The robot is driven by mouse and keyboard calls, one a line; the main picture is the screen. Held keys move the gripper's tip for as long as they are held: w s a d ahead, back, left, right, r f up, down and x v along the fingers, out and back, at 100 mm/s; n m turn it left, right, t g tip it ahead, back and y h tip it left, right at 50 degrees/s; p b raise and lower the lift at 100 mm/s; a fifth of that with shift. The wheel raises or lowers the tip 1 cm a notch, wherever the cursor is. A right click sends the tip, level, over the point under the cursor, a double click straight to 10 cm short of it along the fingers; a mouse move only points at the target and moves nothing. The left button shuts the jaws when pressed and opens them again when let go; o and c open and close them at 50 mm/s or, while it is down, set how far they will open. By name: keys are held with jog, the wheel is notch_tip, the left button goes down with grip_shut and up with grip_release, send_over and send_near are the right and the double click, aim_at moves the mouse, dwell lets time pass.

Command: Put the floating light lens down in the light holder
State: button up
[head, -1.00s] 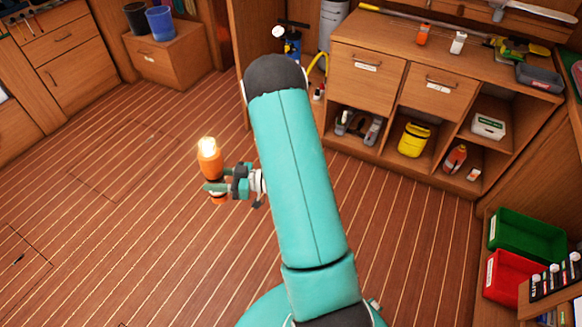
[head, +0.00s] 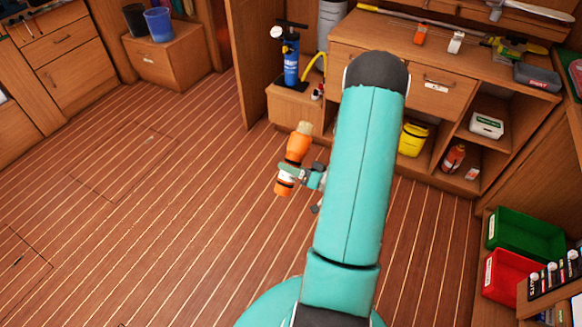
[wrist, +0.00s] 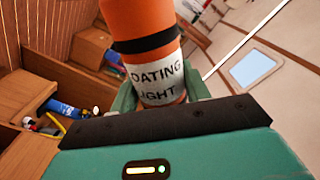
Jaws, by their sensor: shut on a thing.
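The floating light (head: 297,147) is an orange cylinder with a pale lens at its upper end and a white label band lower down. My gripper (head: 288,174) is shut around its lower part and holds it in the air over the floor, lens up and leaning slightly right. In the wrist view the floating light (wrist: 158,78) stands between the green fingers of my gripper (wrist: 160,98), with its label and a black band showing; its top is cut off. The lens is not glowing. I cannot pick out the light holder for certain in either view.
A wooden bench (head: 395,45) with drawers and cubbies stands behind my arm. An orange item (head: 421,34) and a white item (head: 456,42) stand on its top. A blue pump (head: 290,62) stands left of it. Green (head: 520,225) and red bins are at right. The left floor is clear.

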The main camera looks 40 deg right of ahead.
jog(key=m, duration=1.3)
jog(key=shift+m, duration=0.4)
jog(key=m, duration=1.3)
jog(key=shift+m, duration=0.3)
